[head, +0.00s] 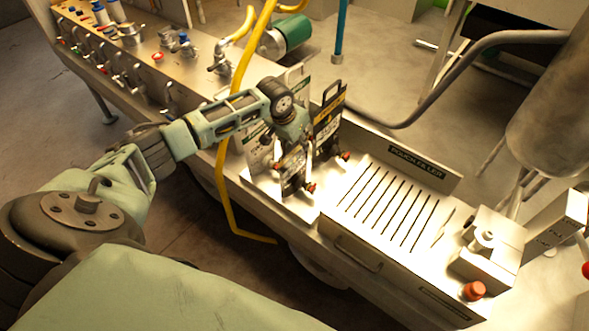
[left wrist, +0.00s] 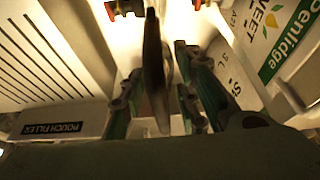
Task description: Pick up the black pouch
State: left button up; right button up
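Several upright pouches with red-capped spouts stand at the left end of the pouch filler. The gripper points down among the pouches. In the left wrist view its fingers (left wrist: 158,100) are spread, with a dark thin pouch (left wrist: 154,60) edge-on between them and a narrow gap visible on the right side. Contact on the left is unclear. My right gripper is not in view.
A white pouch (left wrist: 265,40) with a green label stands close to the fingers. The slotted filler top (head: 390,205) is clear to the right. Yellow hose (head: 232,120), a grey pipe (head: 440,85) and a row of valves (head: 110,65) lie around.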

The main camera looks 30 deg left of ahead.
pick_arm(q)
jog(key=shift+f, duration=0.15)
grip_shut()
dwell(0.6)
